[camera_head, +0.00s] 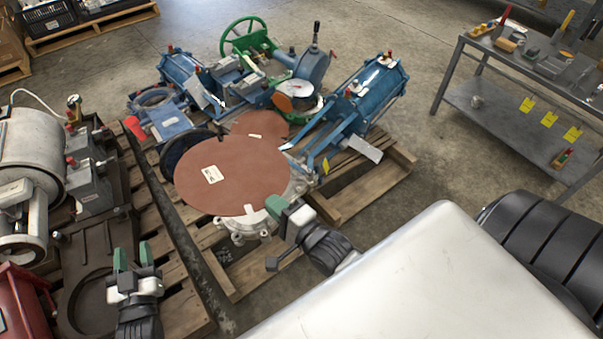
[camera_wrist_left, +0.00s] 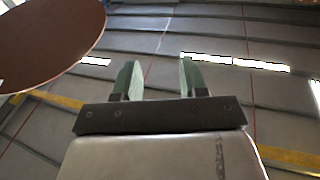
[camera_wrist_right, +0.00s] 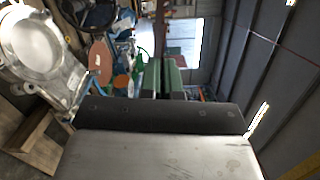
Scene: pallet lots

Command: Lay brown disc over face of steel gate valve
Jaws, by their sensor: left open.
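The large brown disc (camera_head: 228,182) with a white label shows in the head view above the steel gate valve (camera_head: 248,226), hiding most of it. In the right wrist view the valve's round pale face (camera_wrist_right: 32,42) looks uncovered, below the disc's level. My right gripper (camera_head: 277,206) is at the disc's near right edge and appears shut on it; the contact is hard to see. My left gripper (camera_head: 132,256) is open and empty, apart from the disc at the near left. The disc also shows in the left wrist view (camera_wrist_left: 45,35), against the roof.
A second brown disc-like piece (camera_head: 262,125) lies behind the large disc. Blue valves (camera_head: 368,95) and a green handwheel (camera_head: 243,35) stand on the wooden pallet (camera_head: 365,195). Grey machinery (camera_head: 30,150) crowds the left. A metal bench (camera_head: 540,65) stands at back right.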

